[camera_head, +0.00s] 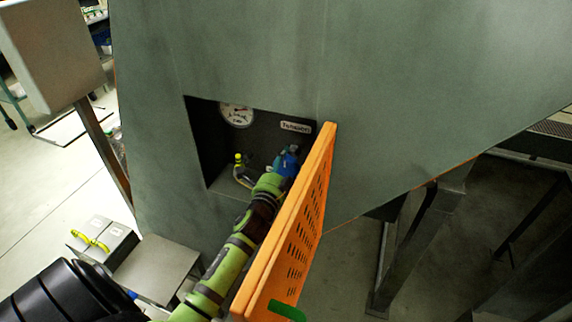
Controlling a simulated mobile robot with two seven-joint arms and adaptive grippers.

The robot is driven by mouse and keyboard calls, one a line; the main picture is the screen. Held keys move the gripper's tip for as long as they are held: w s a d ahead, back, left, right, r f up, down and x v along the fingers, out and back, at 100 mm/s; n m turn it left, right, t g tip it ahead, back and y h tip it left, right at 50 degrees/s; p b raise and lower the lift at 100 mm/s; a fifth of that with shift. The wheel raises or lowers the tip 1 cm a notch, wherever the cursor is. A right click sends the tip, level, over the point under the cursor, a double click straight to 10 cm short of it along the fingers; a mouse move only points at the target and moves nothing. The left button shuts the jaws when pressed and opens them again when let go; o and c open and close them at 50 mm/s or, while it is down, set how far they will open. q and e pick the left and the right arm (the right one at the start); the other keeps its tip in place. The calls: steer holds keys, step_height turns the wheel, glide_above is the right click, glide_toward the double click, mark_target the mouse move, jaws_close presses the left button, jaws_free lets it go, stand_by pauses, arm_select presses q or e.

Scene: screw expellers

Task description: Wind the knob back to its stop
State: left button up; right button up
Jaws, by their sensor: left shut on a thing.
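A dark square recess in a grey-green machine wall holds a round dial gauge (237,115) and a small white label (295,127). My left arm, green with dark joints, reaches up into the recess from the bottom. My left gripper (288,158), at the blue and dark end of the arm, is shut on the knob below the label. The gripper hides the knob, so its angle cannot be read. My right gripper is not in view.
An orange perforated door (300,215) stands open close along the right side of my arm. A yellow-topped fitting (239,158) with a hose sits left of the gripper.

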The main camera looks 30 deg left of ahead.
arm_select(q)
steer(key=shift+d+f, duration=0.1)
steer(key=shift+d, duration=0.1)
stand_by(0.3)
steer(key=o, duration=1.1)
steer(key=shift+o, duration=0.2)
steer(key=shift+w, duration=0.1)
steer(key=shift+s, duration=0.6)
steer(key=v, duration=1.1)
steer(key=shift+w, duration=0.1)
